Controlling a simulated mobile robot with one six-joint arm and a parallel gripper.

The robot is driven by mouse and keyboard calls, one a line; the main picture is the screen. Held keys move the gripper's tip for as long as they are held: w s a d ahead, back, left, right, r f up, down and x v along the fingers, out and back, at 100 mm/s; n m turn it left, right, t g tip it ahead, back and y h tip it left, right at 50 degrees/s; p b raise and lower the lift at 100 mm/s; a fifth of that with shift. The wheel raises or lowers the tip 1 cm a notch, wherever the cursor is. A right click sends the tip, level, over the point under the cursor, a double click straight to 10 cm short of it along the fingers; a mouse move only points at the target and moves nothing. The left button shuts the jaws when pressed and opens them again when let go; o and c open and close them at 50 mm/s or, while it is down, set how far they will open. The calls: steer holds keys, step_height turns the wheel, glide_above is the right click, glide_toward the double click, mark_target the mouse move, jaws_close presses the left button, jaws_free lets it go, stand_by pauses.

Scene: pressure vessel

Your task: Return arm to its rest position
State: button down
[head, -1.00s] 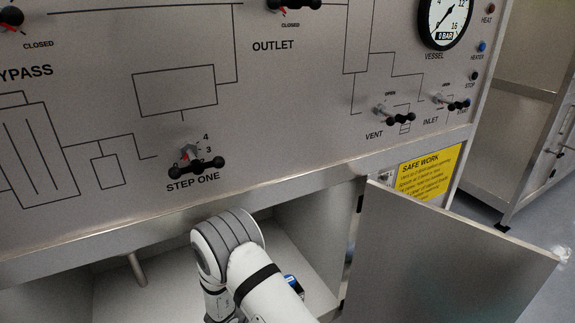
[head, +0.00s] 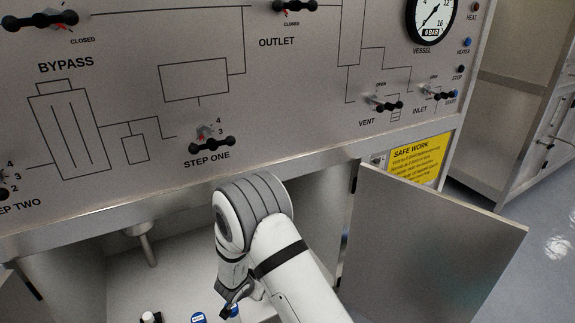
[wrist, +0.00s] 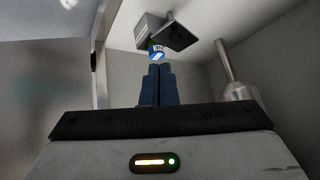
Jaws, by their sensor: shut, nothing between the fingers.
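My gripper (wrist: 159,70) shows in the wrist view with its two dark blue fingers together and nothing between them. In the head view my white and grey arm reaches down into the open cabinet below the panel (head: 330,60). Its wrist end is low in the cabinet, and the fingers cannot be made out clearly there. In the wrist view a blue-and-white labelled item (wrist: 156,52) lies beyond the fingertips, in line with them; whether they touch it cannot be told.
An open cabinet door (head: 430,245) stands right of my arm. The cabinet's front top edge (head: 120,199) runs close behind the arm. A metal pipe (head: 147,246) hangs at left. Small items, one blue-capped (head: 198,318), are on the cabinet floor. A grey box (wrist: 150,30) shows in the wrist view.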

steer(key=s+d+r+n+y+p, duration=0.1)
steer(key=d+r+y+p, duration=0.15)
steer(key=r, duration=0.75)
steer(key=s+d+r+n+g+y+p, duration=0.1)
steer(key=d+r+p, duration=0.15)
steer(key=r, duration=0.85)
steer(key=s+d+r+n+y+p, duration=0.1)
steer(key=s+d+r+y+p, duration=0.15)
steer(key=r, duration=0.75)
steer(key=s+d+r+n+g+h+p, duration=0.1)
steer(key=s+d+r+h+p, duration=0.1)
steer(key=s+d+r, duration=0.5)
steer(key=s+d+r+n+g+h+p, duration=0.1)
steer(key=s+d+r+g+h+p, duration=0.1)
steer(key=s+d+r, duration=0.6)
steer(key=s+d+p, duration=0.1)
steer(key=s+d, duration=0.2)
steer(key=s, duration=0.4)
steer(key=shift+g, duration=0.3)
